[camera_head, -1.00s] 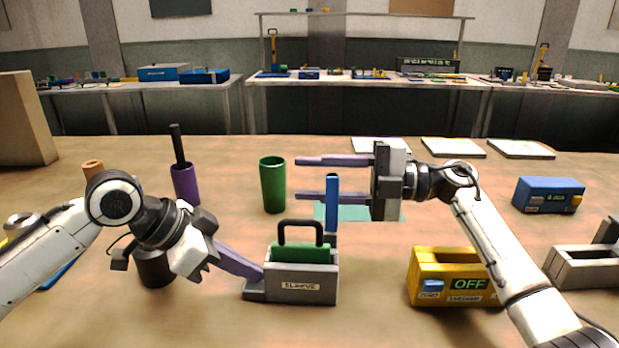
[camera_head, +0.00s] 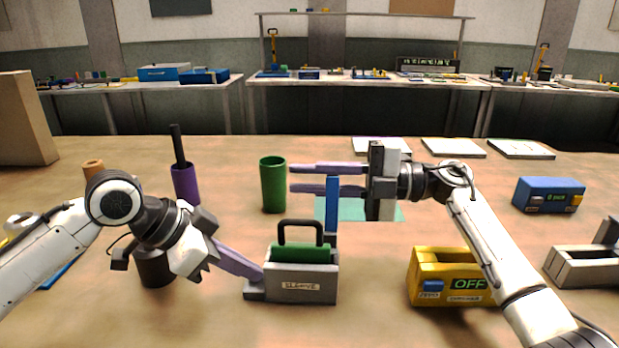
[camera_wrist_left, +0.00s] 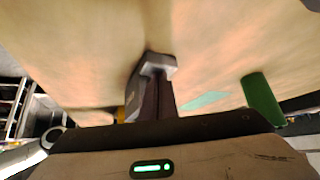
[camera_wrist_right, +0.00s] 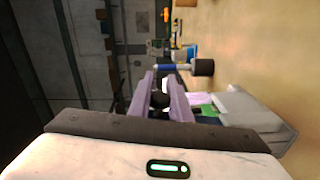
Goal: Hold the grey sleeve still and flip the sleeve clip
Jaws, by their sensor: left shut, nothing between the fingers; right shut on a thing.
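The grey sleeve (camera_head: 302,289), with a printed label on its front, stands upright on the table in the head view. A green block (camera_head: 303,254) with a black loop handle (camera_head: 301,226) sits in it. The blue sleeve clip (camera_head: 332,212) stands upright at its back right corner. My right gripper (camera_head: 291,179) reaches in from the right, shut on the upper part of the clip, its purple fingers pointing left past it. My left gripper (camera_head: 261,276) is shut and empty, its tips low at the sleeve's left foot (camera_head: 254,290), seemingly touching it.
A green cup (camera_head: 273,185) stands behind the sleeve, a purple cup (camera_head: 186,184) with a black rod to the left. A yellow box (camera_head: 428,265) showing OFF stands to the right under my right arm. A teal mat (camera_head: 368,213) lies behind the clip.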

